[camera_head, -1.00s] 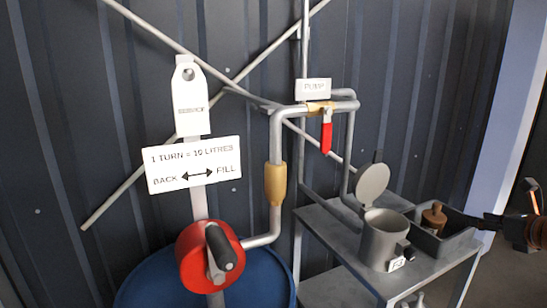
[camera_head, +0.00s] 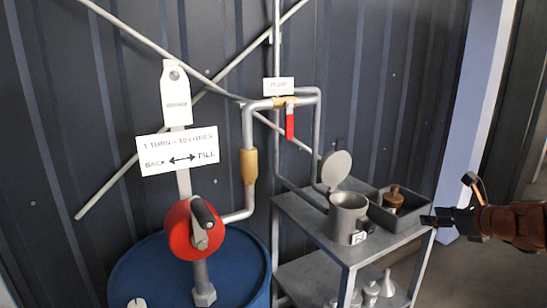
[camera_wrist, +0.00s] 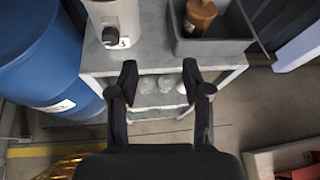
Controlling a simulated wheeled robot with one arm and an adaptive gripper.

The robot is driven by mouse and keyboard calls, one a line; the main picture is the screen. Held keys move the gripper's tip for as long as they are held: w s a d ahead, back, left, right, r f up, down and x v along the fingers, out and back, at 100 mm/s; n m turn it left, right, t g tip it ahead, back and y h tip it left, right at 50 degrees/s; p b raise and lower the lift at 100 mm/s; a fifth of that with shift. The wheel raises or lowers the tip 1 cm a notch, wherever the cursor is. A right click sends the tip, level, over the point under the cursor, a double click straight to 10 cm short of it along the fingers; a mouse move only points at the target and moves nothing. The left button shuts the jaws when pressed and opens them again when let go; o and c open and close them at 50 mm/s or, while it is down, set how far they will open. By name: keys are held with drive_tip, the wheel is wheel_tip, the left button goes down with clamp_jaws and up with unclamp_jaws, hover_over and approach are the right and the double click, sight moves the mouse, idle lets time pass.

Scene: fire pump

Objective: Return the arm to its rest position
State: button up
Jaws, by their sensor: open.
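My gripper (camera_head: 428,220) is at the right of the head view, just off the right front edge of the grey metal cart (camera_head: 345,247). In the wrist view my gripper (camera_wrist: 160,85) is open, with its two dark fingers apart and nothing between them. Beyond the fingers are the cart's front edge and its lower shelf. A grey pot (camera_head: 347,215) with its round lid raised stands on the cart top.
A blue drum (camera_head: 135,270) with a red hand-crank pump (camera_head: 183,238) stands at left. Pipes with a red-handled valve (camera_head: 290,123) run along the dark wall. Funnel-like items (camera_head: 387,284) sit on the lower shelf.

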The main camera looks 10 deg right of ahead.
drive_tip(key=s+a+f+n+g+y+p, duration=0.1)
drive_tip(key=s+a+f+n+g+y, duration=0.2)
drive_tip(key=a+n, duration=0.85)
drive_tip(key=s+a+n+g+y+p, duration=0.15)
drive_tip(key=a+n+g, duration=0.3)
drive_tip(key=a, duration=1.45)
drive_tip(key=s+a+f+n+g+h+p, duration=0.25)
drive_tip(key=s+a+n+g, duration=0.4)
drive_tip(key=s, duration=0.65)
drive_tip(key=s+d+f+n+h+p, duration=0.1)
drive_tip(key=s+n+h, duration=0.3)
drive_tip(key=s+n, duration=0.6)
drive_tip(key=shift+s+d+f, duration=0.45)
drive_tip(key=shift+s+f, duration=0.05)
drive_tip(key=shift+s, duration=0.35)
